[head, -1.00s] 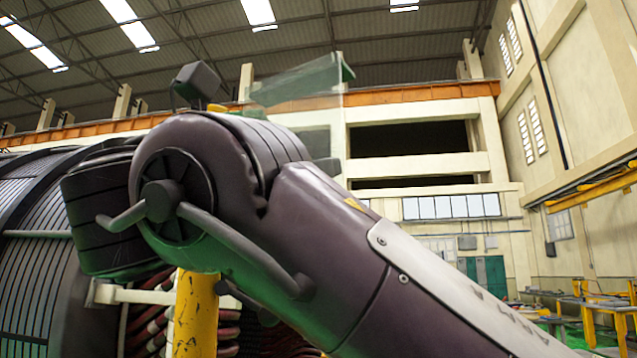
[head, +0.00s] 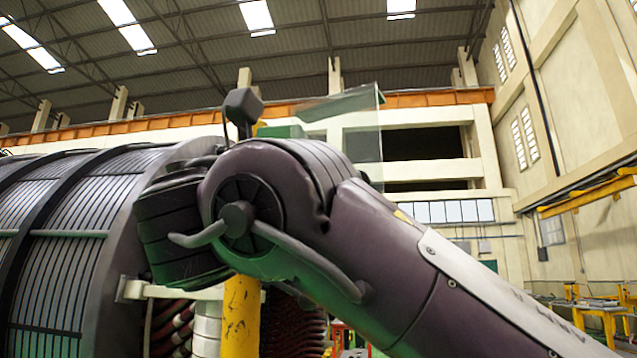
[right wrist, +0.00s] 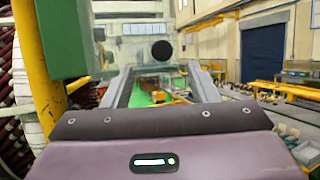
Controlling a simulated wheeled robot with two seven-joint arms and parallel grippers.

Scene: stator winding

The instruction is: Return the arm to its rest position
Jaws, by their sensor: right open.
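My right arm (head: 370,240) fills the middle and lower right of the head view, bent at a large joint. Its gripper is not visible there. In the right wrist view my right gripper (right wrist: 160,70) has its two fingers apart, with nothing held between them. The ribbed grey stator (head: 65,250) stands on the left of the head view, partly hidden behind the arm. Dark red winding coils (head: 172,330) show at its end, and more coils (right wrist: 15,100) show at the left of the right wrist view. My left gripper is in neither view.
A yellow post (head: 240,315) stands under the arm joint, before the coils. In the right wrist view a green block (right wrist: 62,40) and a yellow post (right wrist: 33,70) stand close left of the gripper. Beyond the fingers lies open green floor, with yellow-framed benches at right.

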